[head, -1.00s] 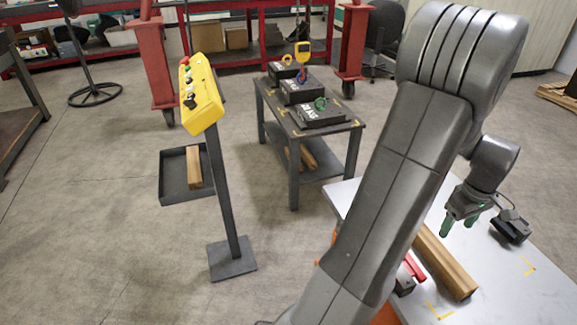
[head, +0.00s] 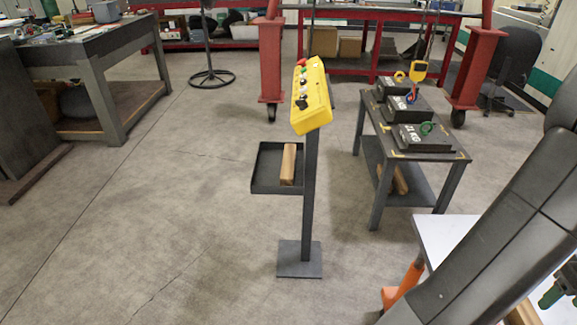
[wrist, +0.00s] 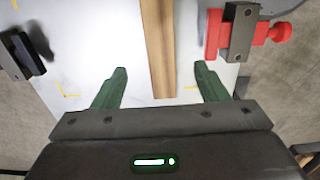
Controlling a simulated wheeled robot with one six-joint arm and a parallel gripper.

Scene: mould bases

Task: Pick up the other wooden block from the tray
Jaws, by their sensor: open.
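A wooden block (head: 288,164) lies in the dark tray (head: 264,188) fixed to the post of the yellow control panel. My gripper (wrist: 160,85) is open and empty in the wrist view, its green fingers spread above the white table. A long wooden block (wrist: 158,50) lies on that table, ahead of and between the fingers. In the head view my gripper is at the far right edge, mostly cut off, well away from the tray.
The yellow control panel (head: 312,97) stands above the tray. A dark side table (head: 420,155) with several black weights is right of it. The floor left of the tray is clear.

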